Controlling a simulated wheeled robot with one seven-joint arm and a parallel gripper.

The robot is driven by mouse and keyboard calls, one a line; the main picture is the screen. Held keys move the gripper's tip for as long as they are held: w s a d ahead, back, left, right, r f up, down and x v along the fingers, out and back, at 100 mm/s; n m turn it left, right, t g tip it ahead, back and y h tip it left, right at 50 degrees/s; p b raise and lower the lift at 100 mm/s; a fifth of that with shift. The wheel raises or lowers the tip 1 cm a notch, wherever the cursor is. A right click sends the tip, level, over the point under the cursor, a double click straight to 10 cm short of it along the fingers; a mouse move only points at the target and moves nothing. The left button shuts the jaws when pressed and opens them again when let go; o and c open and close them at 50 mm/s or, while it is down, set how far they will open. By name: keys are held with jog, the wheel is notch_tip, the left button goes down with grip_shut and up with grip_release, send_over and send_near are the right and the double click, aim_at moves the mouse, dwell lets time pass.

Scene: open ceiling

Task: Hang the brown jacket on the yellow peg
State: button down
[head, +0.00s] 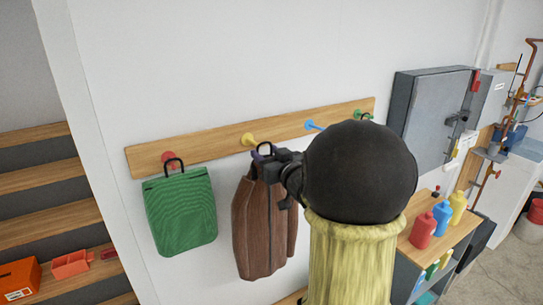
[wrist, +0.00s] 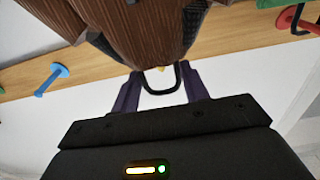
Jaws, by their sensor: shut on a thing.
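The brown jacket (head: 262,228) hangs from my gripper (head: 264,160) in front of the wall, just below the wooden peg rail (head: 190,148). My gripper is shut on the jacket's black loop (wrist: 163,92), which stands between the purple fingers in the wrist view. The yellow peg (head: 248,139) is on the rail just above and slightly left of the loop in the head view. In the wrist view, a bit of the yellow peg (wrist: 160,69) shows by the loop, mostly hidden by the jacket. I cannot tell whether loop and peg touch.
A green bag (head: 181,210) hangs by its loop at the red peg (head: 169,158). A blue peg (head: 314,126) is bare, right of the yellow one. Bottles (head: 441,217) stand on a shelf at right.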

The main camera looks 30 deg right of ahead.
jog(key=shift+w+a+p, duration=0.1)
jog(key=shift+w+p, duration=0.5)
jog(key=shift+w, duration=1.9)
jog(key=shift+w+f+b, duration=0.6)
jog(key=shift+w+b, duration=0.1)
jog(key=c, duration=0.7)
grip_release()
jog(key=shift+o, duration=0.2)
jog(key=shift+f, duration=0.15)
jog(key=s+b, duration=0.6)
jog(key=s, duration=1.1)
jog(key=shift+s+d, duration=0.25)
jog(key=shift+d, duration=0.05)
